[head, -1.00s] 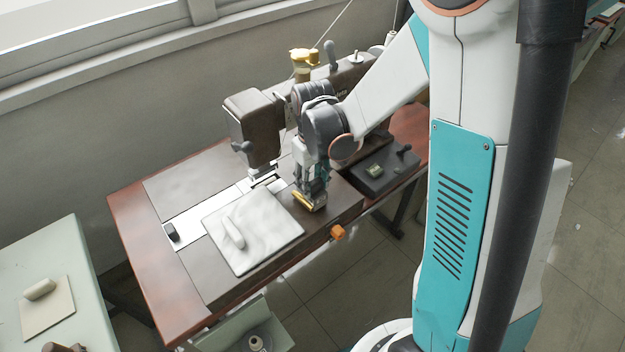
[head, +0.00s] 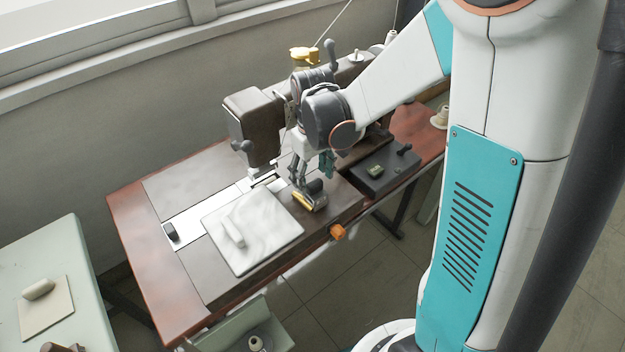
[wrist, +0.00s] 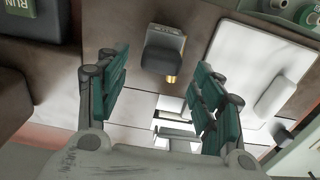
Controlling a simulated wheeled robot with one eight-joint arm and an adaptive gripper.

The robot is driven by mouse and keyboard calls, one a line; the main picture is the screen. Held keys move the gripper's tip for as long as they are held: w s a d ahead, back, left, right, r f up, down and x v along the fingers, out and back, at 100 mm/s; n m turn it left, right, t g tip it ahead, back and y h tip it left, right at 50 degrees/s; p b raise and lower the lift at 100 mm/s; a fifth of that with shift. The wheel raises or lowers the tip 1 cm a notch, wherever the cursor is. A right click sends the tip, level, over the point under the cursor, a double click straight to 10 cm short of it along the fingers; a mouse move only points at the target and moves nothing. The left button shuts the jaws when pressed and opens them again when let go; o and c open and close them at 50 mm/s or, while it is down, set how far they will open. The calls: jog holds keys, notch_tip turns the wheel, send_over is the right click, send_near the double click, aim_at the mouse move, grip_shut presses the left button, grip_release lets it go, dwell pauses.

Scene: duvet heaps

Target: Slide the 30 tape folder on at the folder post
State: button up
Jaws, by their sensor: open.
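The tape folder is a dark grey block with a brass strip (head: 307,202) on the brown machine bed, near its front edge. In the wrist view the folder (wrist: 166,50) shows from above, with faint lettering on its top and brass at its lower end. My gripper (head: 311,175) is open and empty over the folder. In the wrist view its teal-padded fingers (wrist: 163,78) stand wide apart, the folder lying beyond and between them, apart from both. The sewing machine head (head: 252,128) stands left of my gripper. I cannot make out the folder post.
A white quilted panel with a handle (head: 265,250) lies left of the folder. A dark control box (head: 374,178) sits to the right, an orange knob (head: 338,232) at the bed's front edge. A pale green bin (head: 232,332) hangs below the table. A green side table (head: 75,250) is at left.

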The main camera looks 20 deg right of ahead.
notch_tip(320, 180, up, 9)
jog(key=shift+r, duration=0.15)
dwell(0.5)
jog(key=s+r+m+t, duration=0.1)
jog(key=s+r+t, duration=0.2)
jog(key=s, duration=0.4)
jog(key=s+r+m+t, duration=0.2)
jog(key=s+r+t, duration=0.1)
jog(key=s, duration=0.5)
jog(key=shift+r+m+t, duration=0.3)
jog(key=shift+r+t, duration=0.05)
jog(key=shift+t, duration=0.25)
dwell(1.6)
